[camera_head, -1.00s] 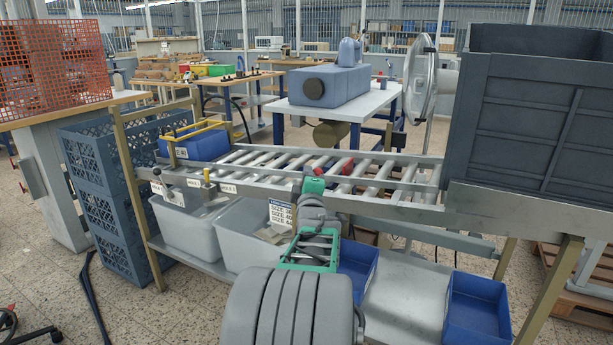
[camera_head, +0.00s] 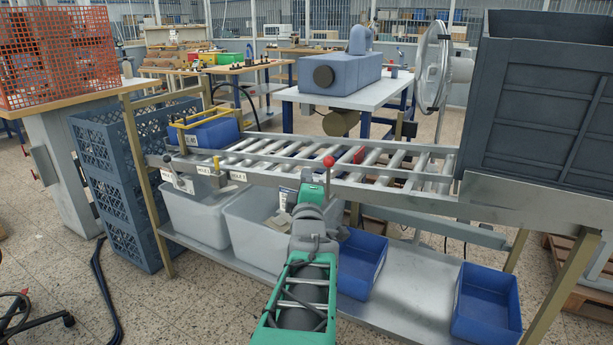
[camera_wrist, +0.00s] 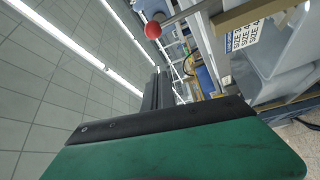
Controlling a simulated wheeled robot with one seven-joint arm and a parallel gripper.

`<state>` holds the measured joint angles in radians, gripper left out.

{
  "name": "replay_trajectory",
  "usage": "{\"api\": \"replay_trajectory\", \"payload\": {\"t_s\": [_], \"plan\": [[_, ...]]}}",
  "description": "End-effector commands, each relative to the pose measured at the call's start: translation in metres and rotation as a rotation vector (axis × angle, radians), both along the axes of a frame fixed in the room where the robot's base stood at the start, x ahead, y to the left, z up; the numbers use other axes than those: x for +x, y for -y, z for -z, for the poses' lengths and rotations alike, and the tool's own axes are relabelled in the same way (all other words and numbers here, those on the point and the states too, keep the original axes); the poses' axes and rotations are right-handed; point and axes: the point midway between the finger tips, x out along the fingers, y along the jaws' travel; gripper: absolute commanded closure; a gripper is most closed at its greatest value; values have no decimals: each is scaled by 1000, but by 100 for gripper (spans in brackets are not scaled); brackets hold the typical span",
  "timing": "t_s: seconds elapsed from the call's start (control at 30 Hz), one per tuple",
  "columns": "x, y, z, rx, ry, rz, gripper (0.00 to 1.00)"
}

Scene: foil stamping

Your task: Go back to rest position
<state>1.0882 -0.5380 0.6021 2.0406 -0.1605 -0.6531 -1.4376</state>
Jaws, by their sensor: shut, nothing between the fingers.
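My gripper shows in the wrist view (camera_wrist: 158,92) as dark fingers together beyond its green body, with nothing held between them. In the head view my arm reaches up from the bottom centre, and its green end (camera_head: 311,191) is in front of the conveyor's near rail. The fingers are not clear there. A lever with a red ball knob (camera_head: 329,161) stands just beyond that end. The red knob also shows at the top of the wrist view (camera_wrist: 152,30), apart from the fingers.
The roller conveyor (camera_head: 400,188) crosses the middle, with a blue bin (camera_head: 212,135) at its left end and a large dark crate (camera_head: 535,125) at right. Grey tubs (camera_head: 195,215) and blue trays (camera_head: 487,302) stand on the shelf below. Blue crates (camera_head: 118,205) are stacked at left.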

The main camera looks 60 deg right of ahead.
Motion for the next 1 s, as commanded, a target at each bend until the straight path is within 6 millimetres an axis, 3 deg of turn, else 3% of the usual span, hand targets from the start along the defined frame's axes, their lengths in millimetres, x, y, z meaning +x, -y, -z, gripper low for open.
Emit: {"api": "replay_trajectory", "payload": {"t_s": [0.23, 0.37, 0.47, 0.5, 0.63, 0.73, 0.8, 0.9, 1.0], "plan": [[6, -4, -3, 19, 3, -15, 100], [50, -44, -13, 196, 16, -130, 100], [97, -113, -16, 467, 8, -256, 100], [111, -147, -14, 590, -8, -293, 100], [124, -261, -10, 977, -103, -337, 100], [102, -347, -13, 1240, -218, -279, 100], [74, -396, -16, 1381, -307, -197, 100], [32, -441, -21, 1500, -407, -63, 100], [4, -460, -21, 1548, -462, 30, 100]]}}
